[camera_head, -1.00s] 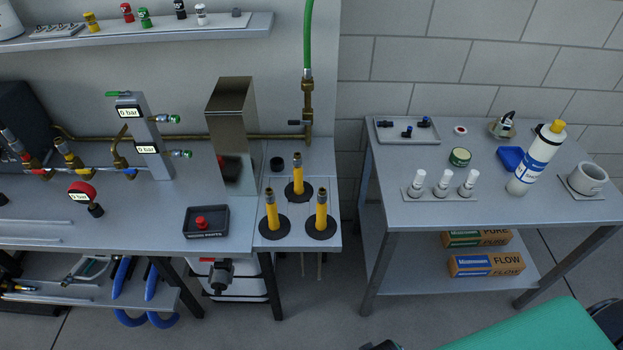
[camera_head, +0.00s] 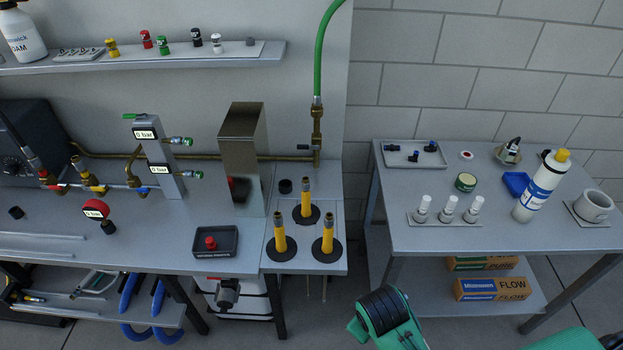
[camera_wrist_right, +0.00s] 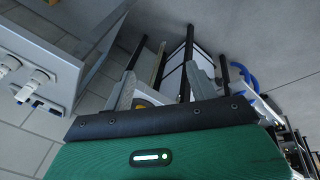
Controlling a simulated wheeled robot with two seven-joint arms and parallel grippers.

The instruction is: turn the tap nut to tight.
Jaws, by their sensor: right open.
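A brass tap (camera_head: 317,140) with a dark handle stands upright at the back wall, where the brass pipe ends. A brass hose fitting with a nut (camera_head: 317,112) sits on top of it, joined to the green hose (camera_head: 322,50). The picture is too small to tell how tight the nut is. My right gripper (camera_wrist_right: 165,88) is open in the right wrist view, with its two grey fingers apart and no object clearly held. It is well away from the tap. My left gripper is not in view.
Yellow cylinders on black bases (camera_head: 306,205) stand in front of the tap. A tall steel box (camera_head: 240,150) is left of it. A side table (camera_head: 470,236) with bottles and fittings is at right. Open floor lies between the benches.

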